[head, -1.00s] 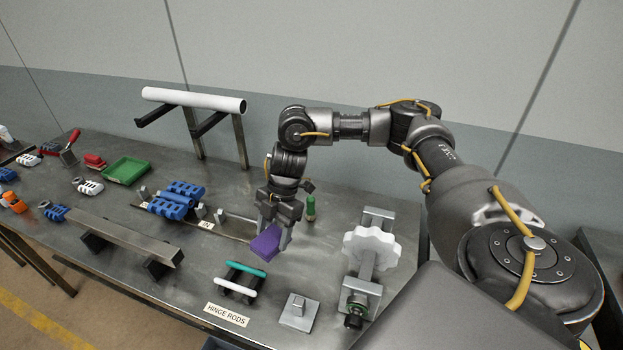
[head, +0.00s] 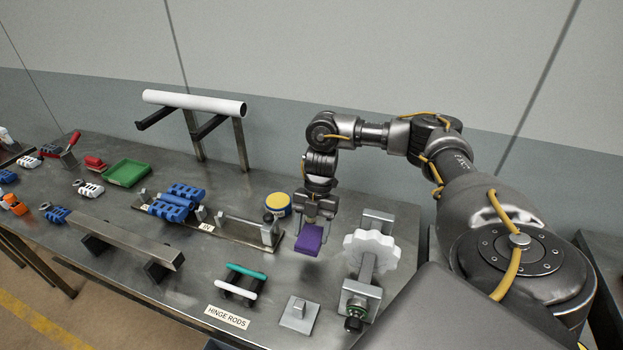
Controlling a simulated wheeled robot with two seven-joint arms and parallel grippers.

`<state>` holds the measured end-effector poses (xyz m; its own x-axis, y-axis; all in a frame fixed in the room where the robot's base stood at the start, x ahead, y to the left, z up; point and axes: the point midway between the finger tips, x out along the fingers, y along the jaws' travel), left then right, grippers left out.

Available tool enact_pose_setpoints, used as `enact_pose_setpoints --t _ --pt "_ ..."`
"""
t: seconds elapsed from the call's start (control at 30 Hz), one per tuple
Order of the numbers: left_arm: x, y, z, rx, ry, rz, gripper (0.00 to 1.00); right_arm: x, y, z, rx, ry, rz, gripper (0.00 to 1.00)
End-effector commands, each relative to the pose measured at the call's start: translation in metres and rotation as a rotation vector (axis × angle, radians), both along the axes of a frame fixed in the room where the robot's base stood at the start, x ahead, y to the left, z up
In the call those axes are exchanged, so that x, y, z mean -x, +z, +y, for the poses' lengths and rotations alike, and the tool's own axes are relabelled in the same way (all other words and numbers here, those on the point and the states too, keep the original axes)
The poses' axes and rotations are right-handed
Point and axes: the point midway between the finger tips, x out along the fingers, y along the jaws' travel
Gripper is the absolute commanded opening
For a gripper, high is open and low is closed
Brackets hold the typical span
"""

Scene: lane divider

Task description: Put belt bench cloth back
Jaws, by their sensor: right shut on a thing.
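My right gripper (head: 315,218) points down and is shut on a purple cloth (head: 310,239), which looks like a folded block. It holds the cloth over the right part of the metal bench (head: 190,275), left of the white toothed wheel (head: 371,254). Whether the cloth touches the bench top is hard to tell. My left gripper is not in view.
A yellow-topped round tin (head: 278,203) stands just left of my right gripper. Blue belt links (head: 176,203) sit on a fixture. Teal and white rods (head: 240,281) and a grey block (head: 299,314) lie in front. A white roll (head: 193,103) is on a rack behind.

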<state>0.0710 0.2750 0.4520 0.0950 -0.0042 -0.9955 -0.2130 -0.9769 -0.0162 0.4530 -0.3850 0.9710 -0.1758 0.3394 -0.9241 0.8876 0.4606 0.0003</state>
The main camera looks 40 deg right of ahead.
Motion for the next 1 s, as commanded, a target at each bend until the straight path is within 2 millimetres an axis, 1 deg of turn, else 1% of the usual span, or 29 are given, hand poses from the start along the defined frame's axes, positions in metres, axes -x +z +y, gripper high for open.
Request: enact_pose_setpoints --t 0.03,0.13,0.23,0.37,0.47,0.53,0.6,0.7,1.0 --pt "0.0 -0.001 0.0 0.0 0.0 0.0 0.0 0.002 -0.01 0.0 -0.002 -0.002 0.005 0.4" --pt "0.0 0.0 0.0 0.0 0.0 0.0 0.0 0.001 -0.023 0.0 -0.001 -0.002 0.004 0.4" --pt "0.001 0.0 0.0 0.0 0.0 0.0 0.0 0.0 -0.029 0.0 -0.001 -0.001 0.001 0.4" --pt "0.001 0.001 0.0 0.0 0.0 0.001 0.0 0.0 -0.032 0.0 0.001 -0.001 0.001 0.4" --pt "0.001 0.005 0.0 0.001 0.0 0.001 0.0 0.001 -0.043 0.0 0.0 -0.002 0.004 0.4" --pt "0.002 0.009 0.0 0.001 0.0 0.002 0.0 0.001 -0.055 0.0 0.001 -0.003 0.006 0.4" --pt "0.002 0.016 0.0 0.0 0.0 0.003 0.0 0.001 -0.063 0.0 -0.001 -0.003 0.005 0.4" --pt "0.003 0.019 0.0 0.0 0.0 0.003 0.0 0.0 -0.073 0.0 -0.001 -0.002 0.001 0.4" --pt "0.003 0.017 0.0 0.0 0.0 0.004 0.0 0.0 -0.077 0.0 0.0 -0.001 0.0 0.4"
